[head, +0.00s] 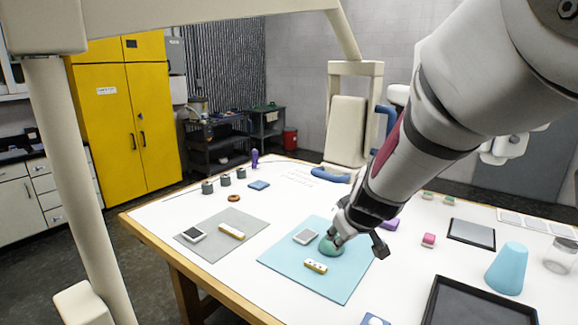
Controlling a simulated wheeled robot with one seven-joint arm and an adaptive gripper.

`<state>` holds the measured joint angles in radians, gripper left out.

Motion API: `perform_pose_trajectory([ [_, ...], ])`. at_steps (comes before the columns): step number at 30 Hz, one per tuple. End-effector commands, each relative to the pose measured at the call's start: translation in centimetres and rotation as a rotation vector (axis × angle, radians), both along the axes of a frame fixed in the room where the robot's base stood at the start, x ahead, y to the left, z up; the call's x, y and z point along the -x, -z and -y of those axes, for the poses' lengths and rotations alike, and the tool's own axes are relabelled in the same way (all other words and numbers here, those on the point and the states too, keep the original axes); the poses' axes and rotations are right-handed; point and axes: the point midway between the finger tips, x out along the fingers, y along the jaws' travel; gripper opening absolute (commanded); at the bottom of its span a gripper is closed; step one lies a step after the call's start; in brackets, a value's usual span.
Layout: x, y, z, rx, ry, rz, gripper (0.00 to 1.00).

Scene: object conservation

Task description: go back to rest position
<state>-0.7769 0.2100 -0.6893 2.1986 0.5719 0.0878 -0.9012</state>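My arm reaches in from the upper right over the white table. My gripper (345,236) is low over the light blue mat (345,285), at a rounded green object (329,248). One finger appears to touch or overlap the green object; I cannot tell whether the fingers are closed on it. A dark part of the gripper sticks out to the right. On the blue mat there are also a white-grey square item (305,237) and a cream bar with dots (316,267).
At right are a blue cone (507,268), a black tray (480,305), a pink block (428,240) and a clear jar (560,257).

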Motion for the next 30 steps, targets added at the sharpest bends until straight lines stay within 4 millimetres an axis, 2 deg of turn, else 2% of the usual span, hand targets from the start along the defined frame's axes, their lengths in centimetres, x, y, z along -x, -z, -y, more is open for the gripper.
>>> perform_pose_trajectory([
  [6, 6.5, -3.9, 0.5, -0.249, 0.050, -0.096, 0.40],
  [11, 12.0, -6.7, 1.2, -0.347, 0.089, -0.152, 0.40],
  [15, 17.3, -8.5, 2.3, -0.376, 0.143, -0.187, 0.40],
  [21, 24.3, -9.6, 4.2, -0.338, 0.269, -0.211, 0.40],
  [24, 26.8, -9.5, 5.1, -0.308, 0.335, -0.214, 0.40],
  [30, 29.2, -9.3, 6.0, -0.270, 0.410, -0.214, 0.40],
])
